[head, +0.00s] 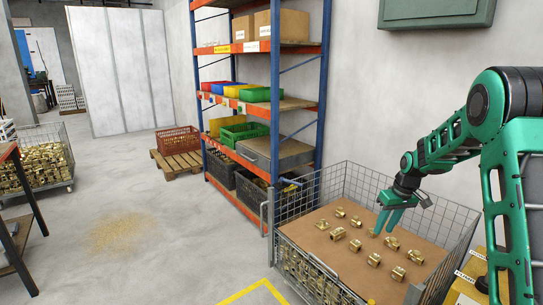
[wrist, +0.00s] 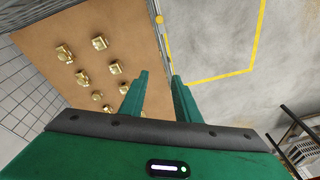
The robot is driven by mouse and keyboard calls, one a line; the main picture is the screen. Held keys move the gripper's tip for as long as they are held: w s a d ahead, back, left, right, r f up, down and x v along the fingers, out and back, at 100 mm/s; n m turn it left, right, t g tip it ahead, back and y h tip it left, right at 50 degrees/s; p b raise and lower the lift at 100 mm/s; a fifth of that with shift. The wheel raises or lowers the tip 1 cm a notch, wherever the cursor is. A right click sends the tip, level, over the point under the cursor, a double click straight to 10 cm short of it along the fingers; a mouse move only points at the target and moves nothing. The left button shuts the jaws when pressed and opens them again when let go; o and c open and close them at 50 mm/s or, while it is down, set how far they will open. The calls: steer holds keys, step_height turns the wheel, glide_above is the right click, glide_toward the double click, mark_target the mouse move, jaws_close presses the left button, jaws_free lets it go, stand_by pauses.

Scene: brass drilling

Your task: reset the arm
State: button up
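My green arm (head: 440,145) reaches in from the right in the head view, bent downward. My gripper (head: 385,230) points down above the wire-mesh crate (head: 360,190) at the lower right. In the wrist view my gripper (wrist: 158,75) has its two green fingers apart with nothing between them. Several brass fittings (head: 355,245) lie spaced out on a brown sheet (head: 318,240) inside the crate. They also show to the left of the fingers in the wrist view (wrist: 65,54). The exact height of the fingertips above the fittings is hard to tell.
A blue-and-orange shelf rack (head: 275,100) with bins and boxes stands behind the crate. A second mesh crate (head: 40,165) of brass parts stands far left. Open floor (head: 170,250) lies left of the crate, with a yellow line (head: 245,292).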

steer(key=s+d+r+m+h, duration=0.1)
steer(key=s+d+r, duration=0.1)
steer(key=s+r, duration=0.35)
steer(key=s+d+r+m, duration=0.1)
steer(key=s+r+m, duration=0.15)
steer(key=s, duration=0.55)
steer(key=s+r+m+g, duration=0.1)
steer(key=s+m, duration=0.1)
steer(key=s, duration=1.4)
steer(key=s+a+r+m, duration=0.1)
steer(key=s+r+m, duration=0.1)
steer(key=s, duration=1.5)
steer(key=shift+a+m+g, duration=0.15)
steer(key=shift+m+g, duration=0.25)
steer(key=shift+m, duration=0.35)
steer(key=shift+w, duration=0.1)
steer(key=shift+w+f, duration=0.15)
steer(key=shift+w, duration=0.35)
